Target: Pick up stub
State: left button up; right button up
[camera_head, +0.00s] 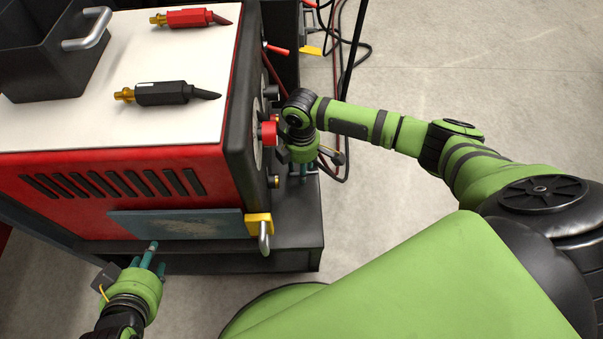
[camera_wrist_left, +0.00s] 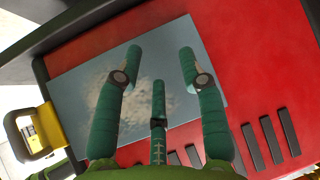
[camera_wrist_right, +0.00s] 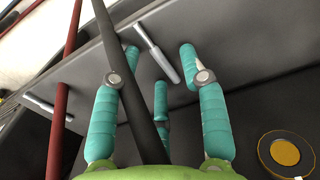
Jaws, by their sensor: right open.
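No object is clearly identifiable as the stub. My left gripper (camera_head: 150,256) is near the machine's red front. In the left wrist view the left gripper (camera_wrist_left: 160,62) has its fingers spread and empty before a blue-grey plate (camera_wrist_left: 75,75).
The red machine (camera_head: 100,205) fills the left side, with two torch-like tools, one red (camera_head: 190,18) and one black (camera_head: 165,93), on its white top. A dark bin (camera_head: 45,65) stands there. Cables (camera_head: 352,50) hang beyond the right arm. Concrete floor at right is clear.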

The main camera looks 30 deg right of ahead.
jog(key=shift+f, duration=0.1)
grip_shut()
dwell(0.4)
